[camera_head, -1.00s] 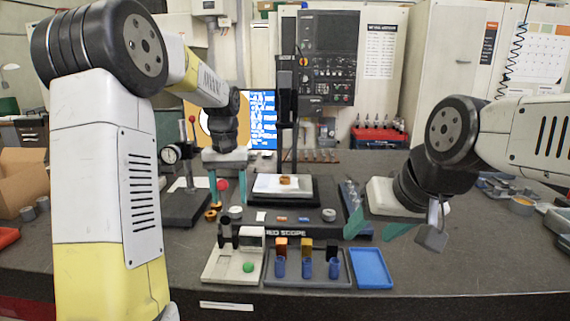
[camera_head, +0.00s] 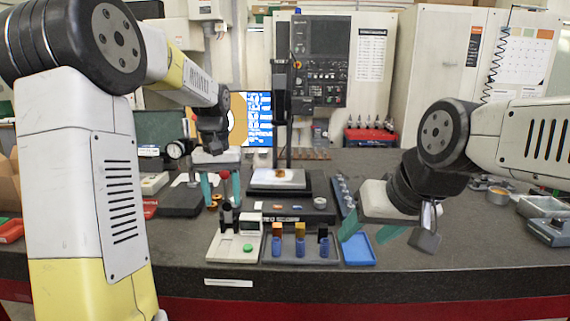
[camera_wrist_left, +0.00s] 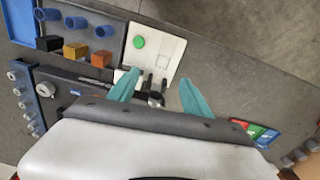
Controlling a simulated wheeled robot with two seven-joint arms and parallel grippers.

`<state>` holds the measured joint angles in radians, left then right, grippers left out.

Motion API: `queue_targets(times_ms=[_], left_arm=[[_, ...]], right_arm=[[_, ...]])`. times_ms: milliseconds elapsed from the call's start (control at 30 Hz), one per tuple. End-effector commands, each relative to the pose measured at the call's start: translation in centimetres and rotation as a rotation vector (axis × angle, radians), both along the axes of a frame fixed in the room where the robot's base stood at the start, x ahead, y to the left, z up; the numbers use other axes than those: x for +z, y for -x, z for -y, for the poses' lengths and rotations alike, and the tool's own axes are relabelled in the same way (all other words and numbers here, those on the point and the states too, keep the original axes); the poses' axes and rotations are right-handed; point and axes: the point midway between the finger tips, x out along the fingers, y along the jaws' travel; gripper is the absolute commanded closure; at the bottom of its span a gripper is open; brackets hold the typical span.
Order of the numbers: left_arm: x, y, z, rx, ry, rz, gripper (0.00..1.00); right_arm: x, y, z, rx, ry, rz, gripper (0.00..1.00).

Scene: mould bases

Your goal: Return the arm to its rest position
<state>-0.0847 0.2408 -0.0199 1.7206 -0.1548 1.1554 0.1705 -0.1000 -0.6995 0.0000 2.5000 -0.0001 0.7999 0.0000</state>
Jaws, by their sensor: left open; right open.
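My left gripper (camera_head: 221,188) hangs over the worktop with its two teal fingers apart and nothing between them. It is behind the white fixture plate (camera_head: 227,246) with the green button. In the left wrist view its fingers (camera_wrist_left: 158,94) are spread, and the fixture plate (camera_wrist_left: 168,46) lies beyond them. My right gripper (camera_head: 372,232) is at the right with teal fingers apart and empty, above the worktop close to the blue tray (camera_head: 358,249). Part of the right gripper is hidden by its own wrist.
A grey tray (camera_head: 271,256) holds blue cylinders and orange, yellow and black blocks. A scope stand with a white plate (camera_head: 277,179) is behind it. A dial gauge stand (camera_head: 181,199) is left of my left gripper. The front strip of the worktop (camera_head: 400,280) is mostly clear.

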Motion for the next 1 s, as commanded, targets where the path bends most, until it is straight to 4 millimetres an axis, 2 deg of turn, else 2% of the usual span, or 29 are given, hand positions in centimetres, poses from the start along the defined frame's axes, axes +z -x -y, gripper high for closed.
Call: queue_targets(times_ms=[267,467,633,800,900,1000], left_arm=[[2.3,3.1,0.2,-0.015,0.028,0.068,0.43],[4.3,6.8,0.4,-0.033,0.058,0.150,0.43],[5.8,12.2,0.8,-0.056,0.094,0.264,0.43],[5.9,17.7,1.4,-0.078,0.127,0.388,0.43],[5.4,20.1,1.7,-0.089,0.139,0.447,0.43],[4.9,21.7,2.0,-0.094,0.148,0.486,0.43]], right_arm=[[0.0,0.0,0.0,0.000,0.000,0.000,0.43],[0.0,0.0,0.0,0.000,0.000,0.000,0.43],[0.0,0.0,0.0,0.000,0.000,0.000,0.43],[0.0,0.0,0.0,0.000,0.000,0.000,0.43],[0.0,0.0,0.0,0.000,0.000,0.000,0.43],[0.0,0.0,0.0,0.000,0.000,0.001,0.43]])
